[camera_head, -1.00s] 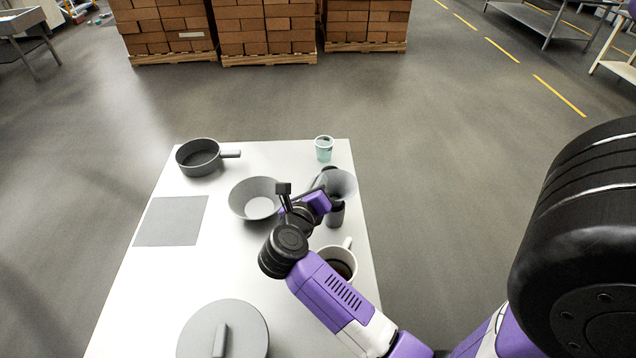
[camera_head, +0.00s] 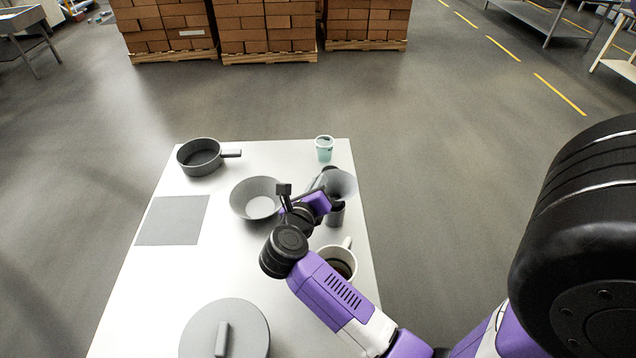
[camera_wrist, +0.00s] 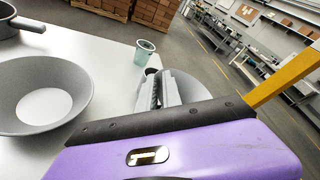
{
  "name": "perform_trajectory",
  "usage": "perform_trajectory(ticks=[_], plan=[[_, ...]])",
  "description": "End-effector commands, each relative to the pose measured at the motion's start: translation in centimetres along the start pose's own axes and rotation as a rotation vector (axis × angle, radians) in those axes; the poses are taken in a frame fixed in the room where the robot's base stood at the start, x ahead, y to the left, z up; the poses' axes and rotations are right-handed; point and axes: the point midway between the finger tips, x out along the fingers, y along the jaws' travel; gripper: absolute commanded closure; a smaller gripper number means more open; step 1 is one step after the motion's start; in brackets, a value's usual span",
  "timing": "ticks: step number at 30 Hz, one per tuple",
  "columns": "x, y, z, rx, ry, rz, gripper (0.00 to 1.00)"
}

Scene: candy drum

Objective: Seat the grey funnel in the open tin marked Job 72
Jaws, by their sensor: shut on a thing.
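The grey funnel (camera_head: 343,184) is at the right side of the table, wide mouth up; in the wrist view its bowl (camera_wrist: 188,86) shows past the fingers. My gripper (camera_head: 326,181) is shut on the funnel's near side; its fingers (camera_wrist: 158,91) also show in the wrist view. A dark grey cylinder (camera_head: 337,216) stands under the funnel, mostly hidden by it and my wrist. It may be the tin, but no Job 72 marking is readable. I cannot tell whether the funnel's spout is inside it or above it.
A pale teal cup (camera_head: 324,149) stands behind the funnel. A grey bowl (camera_head: 256,199) is left of my gripper, and a white mug (camera_head: 347,257) with dark contents is near my forearm.

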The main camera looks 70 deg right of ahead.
Motion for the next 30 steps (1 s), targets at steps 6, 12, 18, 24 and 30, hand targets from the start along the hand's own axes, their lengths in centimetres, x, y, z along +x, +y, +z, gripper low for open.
perform_trajectory(ticks=[6, 12, 18, 24, 30], plan=[[0.00, -0.01, 0.02, 0.000, 0.000, 0.000, 1.00], [0.03, 0.06, -0.07, 0.000, 0.000, 0.000, 1.00], [0.10, 0.23, -0.28, 0.000, 0.000, 0.000, 1.00], [0.17, 0.38, -0.48, 0.000, 0.000, 0.000, 1.00], [0.24, 0.54, -0.69, 0.000, 0.000, 0.000, 1.00]])
